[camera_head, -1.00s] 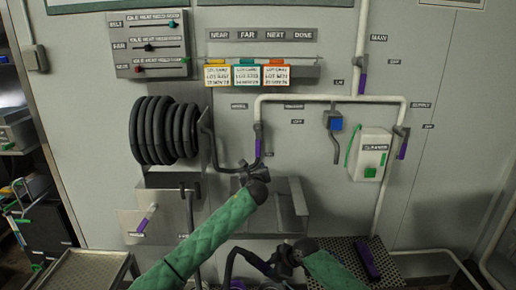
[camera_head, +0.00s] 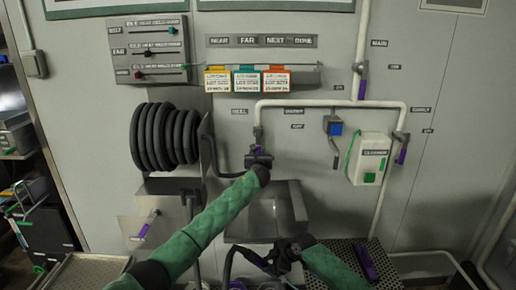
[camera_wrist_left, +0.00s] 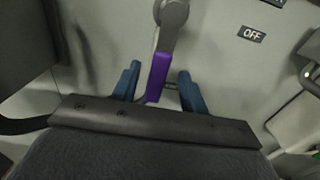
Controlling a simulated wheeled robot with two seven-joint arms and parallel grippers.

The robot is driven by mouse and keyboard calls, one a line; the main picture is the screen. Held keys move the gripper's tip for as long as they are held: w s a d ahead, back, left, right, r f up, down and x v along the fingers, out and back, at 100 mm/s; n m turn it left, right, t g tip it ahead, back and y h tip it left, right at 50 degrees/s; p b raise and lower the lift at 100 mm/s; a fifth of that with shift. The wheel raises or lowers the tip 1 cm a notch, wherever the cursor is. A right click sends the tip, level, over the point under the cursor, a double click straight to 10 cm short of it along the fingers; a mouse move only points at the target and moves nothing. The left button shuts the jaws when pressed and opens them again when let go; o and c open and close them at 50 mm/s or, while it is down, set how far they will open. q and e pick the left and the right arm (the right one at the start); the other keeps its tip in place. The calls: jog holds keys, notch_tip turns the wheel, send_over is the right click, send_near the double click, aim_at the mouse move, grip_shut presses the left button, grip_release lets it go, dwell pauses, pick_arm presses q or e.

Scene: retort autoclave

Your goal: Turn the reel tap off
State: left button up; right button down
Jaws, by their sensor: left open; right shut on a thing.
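The reel tap (camera_head: 258,136) is a purple lever hanging down from the left end of the white pipe, right of the hose reel. In the left wrist view the lever (camera_wrist_left: 158,77) hangs from a grey valve body, tilted slightly. My left gripper (camera_head: 258,151) is at the lever's lower end and hides part of it. In the wrist view its blue fingers (camera_wrist_left: 160,87) are open on either side of the lever, with gaps showing. My right gripper (camera_head: 276,262) is low in front, shut on a dark, purple-marked thing that is mostly hidden.
An OFF label (camera_head: 297,126) is right of the tap. The black hose reel (camera_head: 165,135) is on the left. Other purple levers (camera_head: 363,88) and (camera_head: 403,154) are on the pipes to the right. A grey wall holder (camera_head: 262,218) is below my left gripper.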

pick_arm(q)
jog(key=shift+w+p, duration=0.5)
jog(key=shift+w, duration=1.5)
grip_shut()
